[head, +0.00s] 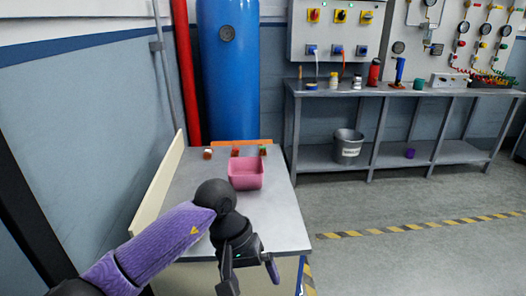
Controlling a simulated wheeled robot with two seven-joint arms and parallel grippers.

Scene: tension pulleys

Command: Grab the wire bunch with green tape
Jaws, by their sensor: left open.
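The small bunch with a green part (262,150) lies at the back right of the grey table, behind the pink bin. Two similar small reddish bunches lie to its left, one in the middle (235,151) and one at the left (207,154). They are too small to make out single wires. My left gripper (250,276) is open and points down at the table's front edge, with nothing seen between its fingers. It is well in front of the bunches and apart from them. My right gripper is not in view.
The pink bin (246,175) stands on the grey table (283,215) between my left gripper and the bunches. A cream panel (160,185) lines the table's left edge. An orange strip (240,142) lies at its back edge. The table's right side is clear.

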